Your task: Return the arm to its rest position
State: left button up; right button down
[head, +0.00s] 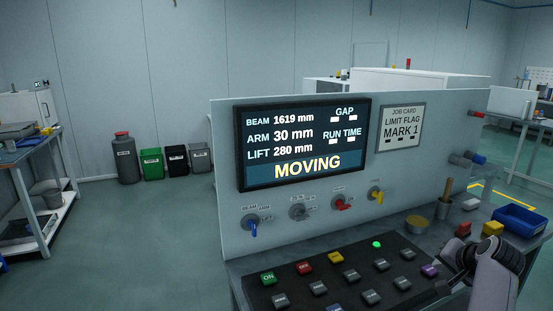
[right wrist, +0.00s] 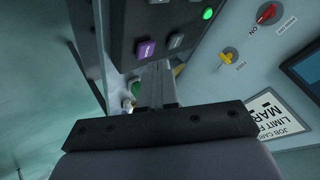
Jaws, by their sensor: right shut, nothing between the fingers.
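My right gripper (head: 447,283) is at the lower right of the head view, beside the right end of the button console. In the right wrist view its fingers (right wrist: 158,88) are shut together with nothing between them. The dark button console (head: 340,275) carries several coloured buttons and a lit green lamp (head: 376,244). A purple button (head: 430,270) is close to the gripper. The screen (head: 305,143) reads BEAM 1619 mm, ARM 30 mm, LIFT 280 mm and MOVING. My left gripper is not in view.
The upright panel has several knobs, among them a blue one (head: 252,227) and a yellow one (head: 377,195). A job card (head: 401,128) reads LIMIT FLAG MARK 1. A blue bin (head: 519,220), a yellow block (head: 493,229) and a round tin (head: 417,223) stand right of the console.

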jog(key=s+a+f+n+h, duration=0.1)
jog(key=s+f+n+h, duration=0.35)
jog(key=s+f, duration=0.85)
jog(key=s+a+f+n+y, duration=0.3)
jog(key=s+a, duration=0.6)
jog(key=s, duration=0.1)
jog(key=s+a+f+n+t+y, duration=0.1)
jog(key=s+a+f+n+y, duration=0.2)
jog(key=s+a, duration=0.6)
jog(key=shift+s+a+f+n+y, duration=0.15)
jog(key=shift+s+f+n+y, duration=0.1)
jog(key=shift+s+n+y, duration=0.35)
